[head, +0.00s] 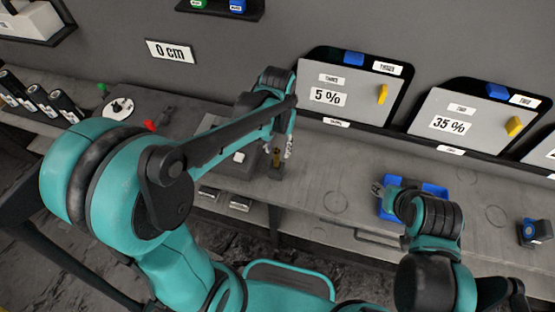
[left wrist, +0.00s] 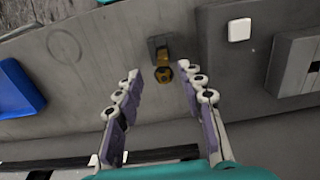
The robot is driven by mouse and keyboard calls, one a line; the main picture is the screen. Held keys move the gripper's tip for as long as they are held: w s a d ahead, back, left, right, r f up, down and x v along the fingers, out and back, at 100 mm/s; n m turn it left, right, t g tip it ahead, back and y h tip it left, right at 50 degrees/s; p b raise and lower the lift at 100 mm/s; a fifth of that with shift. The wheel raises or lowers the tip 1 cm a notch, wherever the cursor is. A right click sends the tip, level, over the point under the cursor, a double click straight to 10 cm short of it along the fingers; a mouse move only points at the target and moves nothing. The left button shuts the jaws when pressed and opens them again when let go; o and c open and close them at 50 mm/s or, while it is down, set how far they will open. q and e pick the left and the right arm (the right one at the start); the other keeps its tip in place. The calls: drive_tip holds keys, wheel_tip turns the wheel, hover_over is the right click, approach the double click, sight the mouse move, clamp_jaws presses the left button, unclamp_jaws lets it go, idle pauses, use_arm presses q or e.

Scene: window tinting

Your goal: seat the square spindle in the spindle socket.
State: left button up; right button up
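A small brass piece (left wrist: 166,72), which looks like the square spindle, has a dark-centred round or faceted end and stands at a small dark grey holder (left wrist: 158,43). It also shows in the head view (head: 277,158). My left gripper (left wrist: 160,74) is open, its two fingers apart with the brass piece between and just beyond the tips; I see no contact. The left gripper also shows in the head view (head: 281,146). I cannot clearly make out the spindle socket. My right gripper (head: 378,190) is by the blue tray (head: 430,188); its finger opening is unclear.
A grey box with a white square button (left wrist: 239,30) stands beside the brass piece. Panels marked 5 % (head: 345,92) and 35 % (head: 465,122) lean at the back. Dark bottles (head: 62,104) stand at the far left. The bench between box and blue tray is mostly clear.

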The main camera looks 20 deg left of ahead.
sight(276, 157)
use_arm(q)
drive_tip(key=f+b, duration=0.1)
drive_tip(key=f, duration=0.2)
drive_tip(key=f+b, duration=0.1)
drive_tip(key=f, duration=0.2)
drive_tip(key=shift+w+a+f, duration=0.1)
drive_tip(key=shift+a+f, duration=0.05)
drive_tip(key=shift+a, duration=0.05)
clamp_jaws()
